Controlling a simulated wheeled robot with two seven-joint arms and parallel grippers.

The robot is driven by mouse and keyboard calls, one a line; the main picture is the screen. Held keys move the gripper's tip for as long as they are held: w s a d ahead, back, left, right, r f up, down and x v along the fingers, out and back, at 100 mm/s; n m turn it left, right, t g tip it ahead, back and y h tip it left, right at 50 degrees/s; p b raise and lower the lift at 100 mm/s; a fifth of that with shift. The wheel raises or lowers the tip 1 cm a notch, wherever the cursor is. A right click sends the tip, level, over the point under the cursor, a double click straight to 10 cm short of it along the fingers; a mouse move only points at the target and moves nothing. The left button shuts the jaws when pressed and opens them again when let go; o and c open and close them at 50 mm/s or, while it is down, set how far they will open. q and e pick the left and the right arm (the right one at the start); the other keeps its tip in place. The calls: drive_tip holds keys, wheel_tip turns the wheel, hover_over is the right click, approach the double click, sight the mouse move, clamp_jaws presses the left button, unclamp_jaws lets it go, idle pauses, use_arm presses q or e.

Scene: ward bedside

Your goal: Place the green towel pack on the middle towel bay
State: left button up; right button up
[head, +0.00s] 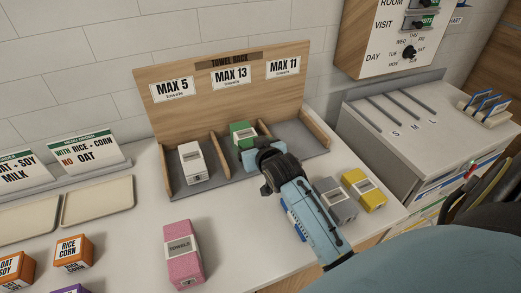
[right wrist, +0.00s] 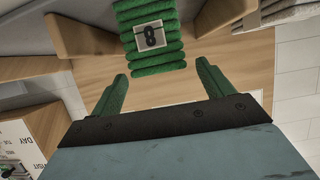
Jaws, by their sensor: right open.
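The green towel pack (head: 242,131) stands in the middle towel bay of the wooden towel rack (head: 190,108), under the "MAX 13" sign (head: 231,75). My right gripper (head: 260,153) is just in front of it and hides its lower part. In the right wrist view the green towel pack (right wrist: 155,58) shows a label with "8". There my right gripper (right wrist: 162,72) is open and empty, its fingertips apart on either side of the pack's near end, with no visible contact. My left gripper is not in view.
A white pack (head: 192,163) stands in the left bay; the right bay looks empty. Pink (head: 181,258), grey (head: 336,203) and yellow (head: 364,190) packs stand on the counter. A blue pack is partly hidden by my right arm. Wooden dividers (right wrist: 85,38) flank the middle bay.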

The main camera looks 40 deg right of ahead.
drive_tip(key=v, duration=0.6)
drive_tip(key=shift+s, duration=0.25)
